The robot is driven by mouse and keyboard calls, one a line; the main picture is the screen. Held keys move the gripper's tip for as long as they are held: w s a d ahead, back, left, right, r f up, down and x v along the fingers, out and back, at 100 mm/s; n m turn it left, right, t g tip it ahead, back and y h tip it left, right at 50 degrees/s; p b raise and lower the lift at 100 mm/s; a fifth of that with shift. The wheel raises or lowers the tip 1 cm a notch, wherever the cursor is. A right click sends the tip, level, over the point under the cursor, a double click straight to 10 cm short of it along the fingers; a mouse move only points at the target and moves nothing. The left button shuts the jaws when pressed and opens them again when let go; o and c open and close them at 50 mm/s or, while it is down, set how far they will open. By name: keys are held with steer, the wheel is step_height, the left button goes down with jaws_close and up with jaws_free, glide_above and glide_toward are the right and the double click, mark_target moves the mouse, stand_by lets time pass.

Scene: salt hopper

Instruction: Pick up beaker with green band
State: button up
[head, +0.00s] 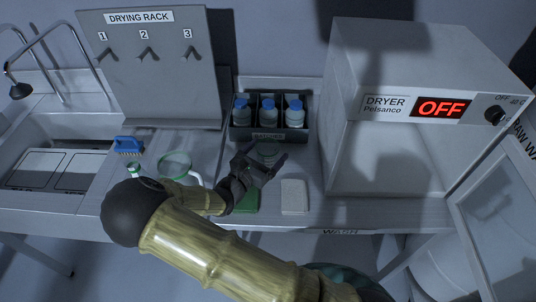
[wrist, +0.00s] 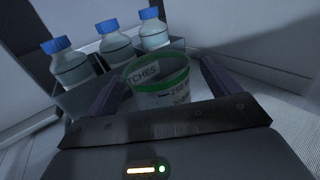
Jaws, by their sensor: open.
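The beaker with the green band (wrist: 160,77) is clear, with a green band around its top and dark markings including "250". It stands upright in front of the bottle rack. In the head view the beaker (head: 268,149) is partly hidden by my gripper (head: 263,159). My gripper is open, with one finger on each side of the beaker. In the wrist view the fingers (wrist: 158,92) flank it, and the gripper body hides its lower part. I cannot tell whether either finger touches it.
A dark rack (head: 268,136) labelled "BATCHES" holds three blue-capped bottles just behind the beaker. A green pad (head: 247,202) and a white pad (head: 294,197) lie near the front edge. A green-rimmed round item (head: 174,164) is left. The dryer (head: 400,110) stands right, reading OFF.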

steer(key=x, duration=0.2)
steer(key=shift+w+d, duration=0.25)
steer(key=shift+w, duration=0.1)
steer(key=shift+c, duration=0.2)
steer(key=c, duration=1)
